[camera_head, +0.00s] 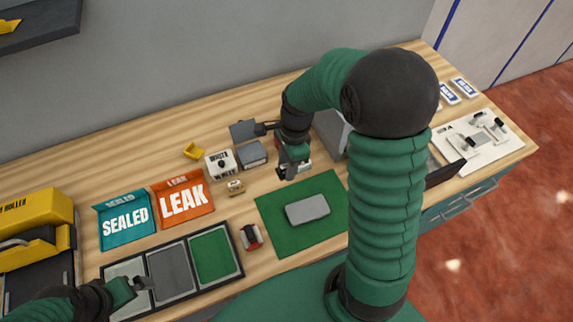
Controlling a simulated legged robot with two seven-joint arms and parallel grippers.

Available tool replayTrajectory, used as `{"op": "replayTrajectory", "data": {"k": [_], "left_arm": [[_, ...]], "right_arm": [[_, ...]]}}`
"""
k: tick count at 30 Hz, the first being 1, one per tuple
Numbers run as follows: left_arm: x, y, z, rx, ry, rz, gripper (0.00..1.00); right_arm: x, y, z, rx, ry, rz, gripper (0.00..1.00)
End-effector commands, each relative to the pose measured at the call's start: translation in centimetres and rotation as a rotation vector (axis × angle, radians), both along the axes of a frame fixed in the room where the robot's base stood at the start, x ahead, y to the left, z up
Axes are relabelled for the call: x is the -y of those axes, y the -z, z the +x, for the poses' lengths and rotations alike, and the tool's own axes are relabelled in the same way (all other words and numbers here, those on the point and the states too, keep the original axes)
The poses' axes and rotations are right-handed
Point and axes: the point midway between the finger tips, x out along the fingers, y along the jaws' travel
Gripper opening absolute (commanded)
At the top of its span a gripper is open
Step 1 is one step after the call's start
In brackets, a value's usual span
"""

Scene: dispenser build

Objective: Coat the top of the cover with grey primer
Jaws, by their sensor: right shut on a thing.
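The cover (307,209) looks to be the grey rounded rectangular plate lying flat on a green mat (283,238). Its top looks plain grey. My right gripper (289,172) hangs above the bench just behind the mat, apart from the plate. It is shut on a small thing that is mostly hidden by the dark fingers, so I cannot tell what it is. My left gripper (141,286) is low at the left, over the front of a black-framed tray (190,236) with pale, grey and green sections. Its jaws are too small to read. No primer container is clearly identifiable.
A white box with a black knob (221,164), a grey block (251,154) and a small red-and-black item (251,237) stand near the mat. SEALED (125,218) and LEAK (183,199) bins and a yellow machine (35,225) are left. A white board (478,141) lies right.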

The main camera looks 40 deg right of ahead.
Motion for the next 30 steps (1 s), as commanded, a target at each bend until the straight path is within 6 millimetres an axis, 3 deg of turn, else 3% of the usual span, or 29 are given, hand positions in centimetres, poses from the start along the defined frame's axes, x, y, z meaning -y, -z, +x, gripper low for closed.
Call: {"op": "replayTrajectory", "data": {"k": [8, 11, 18, 21, 25, 30], "left_arm": [[0.0, -0.4, 0.0, 0.000, 0.000, 0.000, 1.00], [0.0, -1.6, 0.0, 0.000, 0.000, 0.000, 1.00], [0.0, -5.5, 0.0, 0.000, 0.000, 0.000, 1.00], [0.0, -6.6, 0.0, 0.000, 0.000, 0.000, 1.00], [0.0, -7.2, 0.0, 0.000, 0.000, 0.000, 1.00], [0.0, -6.6, 0.0, 0.000, 0.000, 0.000, 1.00]], "right_arm": [[0.0, -0.3, 0.6, 0.000, -0.001, 0.001, 0.03], [0.0, -1.1, 2.6, 0.002, -0.003, 0.003, 0.03], [-0.8, -2.4, 10.9, -0.001, -0.002, 0.006, 0.03], [-1.4, -2.3, 13.4, -0.001, -0.002, 0.004, 0.03], [-1.9, -2.0, 15.3, -0.001, -0.001, 0.002, 0.03], [-2.0, -1.2, 15.8, 0.000, 0.000, 0.001, 0.03]]}}
